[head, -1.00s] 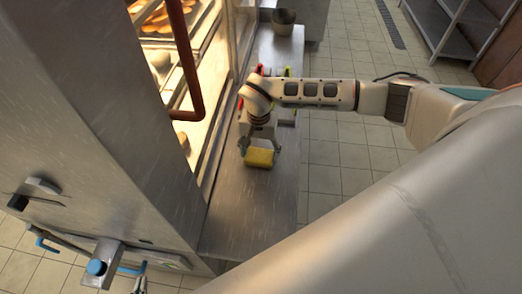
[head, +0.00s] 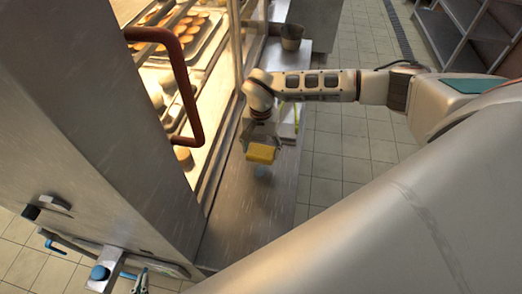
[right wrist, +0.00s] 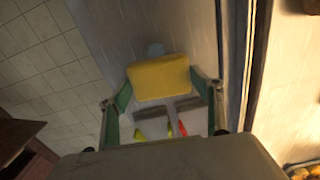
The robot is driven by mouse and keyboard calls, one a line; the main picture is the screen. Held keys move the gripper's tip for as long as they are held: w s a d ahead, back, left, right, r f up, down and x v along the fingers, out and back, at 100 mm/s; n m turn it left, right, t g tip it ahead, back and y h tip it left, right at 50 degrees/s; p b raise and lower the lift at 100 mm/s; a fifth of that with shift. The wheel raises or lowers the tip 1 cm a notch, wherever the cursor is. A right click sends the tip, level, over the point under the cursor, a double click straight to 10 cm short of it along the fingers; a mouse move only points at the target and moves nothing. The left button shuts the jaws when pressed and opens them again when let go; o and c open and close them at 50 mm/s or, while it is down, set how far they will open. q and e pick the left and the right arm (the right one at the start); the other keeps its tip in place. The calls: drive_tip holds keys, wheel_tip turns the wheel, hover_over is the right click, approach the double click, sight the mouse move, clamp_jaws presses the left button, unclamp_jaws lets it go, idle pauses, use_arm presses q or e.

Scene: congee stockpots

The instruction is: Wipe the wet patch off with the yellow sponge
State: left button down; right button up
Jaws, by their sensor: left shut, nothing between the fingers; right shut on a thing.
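The yellow sponge (head: 261,153) is held by my right gripper (head: 262,146) over the steel counter (head: 235,215). In the right wrist view the sponge (right wrist: 160,78) sits across the tips of the green-sided fingers (right wrist: 165,100). A small pale bluish spot, which looks like the wet patch (head: 262,172), shows on the counter just below the sponge in the head view. It also shows past the sponge's far edge in the right wrist view (right wrist: 155,48). Part of it may be hidden.
A glass-fronted cabinet with baked goods (head: 185,28) and a red-brown handle (head: 192,100) stands left of the counter. A metal pot (head: 291,36) stands at the far end. Red and yellow items (right wrist: 180,128) show behind the gripper. The near counter is clear.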

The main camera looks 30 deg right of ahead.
drive_tip(key=shift+r+p, duration=0.45)
drive_tip(key=shift+r, duration=0.45)
use_arm(q)
drive_tip(key=r, duration=0.2)
drive_tip(key=shift+w+d+r, duration=0.1)
drive_tip(key=shift+w+r, duration=0.25)
drive_tip(key=shift+w, duration=0.05)
drive_tip(key=shift+f, duration=0.1)
drive_tip(key=shift+s, duration=0.1)
